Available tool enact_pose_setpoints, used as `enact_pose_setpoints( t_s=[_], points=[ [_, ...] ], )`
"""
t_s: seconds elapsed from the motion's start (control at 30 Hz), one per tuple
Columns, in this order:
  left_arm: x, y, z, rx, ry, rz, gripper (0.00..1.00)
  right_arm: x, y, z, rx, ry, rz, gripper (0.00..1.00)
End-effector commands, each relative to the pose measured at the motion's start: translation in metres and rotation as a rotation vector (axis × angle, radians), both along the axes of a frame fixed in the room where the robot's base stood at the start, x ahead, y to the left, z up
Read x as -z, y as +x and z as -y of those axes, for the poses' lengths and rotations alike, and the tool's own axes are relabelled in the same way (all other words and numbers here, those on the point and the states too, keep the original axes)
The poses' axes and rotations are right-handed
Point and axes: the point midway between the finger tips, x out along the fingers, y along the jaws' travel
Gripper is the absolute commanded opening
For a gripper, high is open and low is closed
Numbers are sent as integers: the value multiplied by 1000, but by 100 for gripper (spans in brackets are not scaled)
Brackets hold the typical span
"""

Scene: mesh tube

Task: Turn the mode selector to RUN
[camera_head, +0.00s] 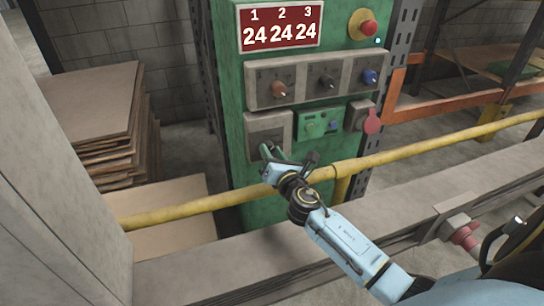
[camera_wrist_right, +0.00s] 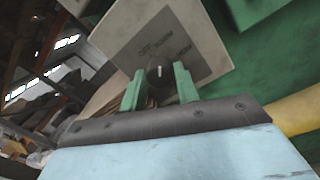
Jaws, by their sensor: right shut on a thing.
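The mode selector box (camera_head: 265,125) is a grey plate on the lower left of the green cabinet, and its label plate (camera_wrist_right: 188,50) shows in the right wrist view with lettering too blurred to read. Its small dark knob (camera_wrist_right: 158,73) has a pale pointer mark; I cannot tell which mode it points to. My right gripper (camera_head: 272,152) has its green fingers on either side of the knob, and they are shut on it in the right wrist view (camera_wrist_right: 158,82). In the head view the gripper hides the knob. My left gripper is not in view.
A red display (camera_head: 281,27) reads 24 24 24. A red button (camera_head: 368,28) is at top right. A yellow rail (camera_head: 420,150) crosses in front of the cabinet. Stacked boards (camera_head: 95,100) stand left.

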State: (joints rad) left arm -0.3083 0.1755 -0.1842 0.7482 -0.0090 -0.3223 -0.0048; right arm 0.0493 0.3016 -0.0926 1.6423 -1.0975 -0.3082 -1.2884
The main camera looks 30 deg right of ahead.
Motion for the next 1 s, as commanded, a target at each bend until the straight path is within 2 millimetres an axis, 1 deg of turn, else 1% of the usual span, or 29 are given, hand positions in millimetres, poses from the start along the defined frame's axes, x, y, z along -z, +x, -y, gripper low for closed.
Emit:
enact_pose_setpoints(
  t_s=[0.03, 0.2, 0.5, 0.8, 1.0],
  points=[
    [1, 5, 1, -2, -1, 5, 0, 3, 0, -1, -1, 46, 10, 8],
    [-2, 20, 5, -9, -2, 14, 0, 3, 0, -1, 0, 204, 48, 8],
    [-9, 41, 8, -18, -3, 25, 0, 3, 0, 0, 0, 477, 113, 8],
    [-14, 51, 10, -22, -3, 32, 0, 3, 0, 0, -1, 704, 168, 8],
    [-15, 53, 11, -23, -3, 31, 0, 3, 0, 0, 0, 802, 191, 8]
  ],
)
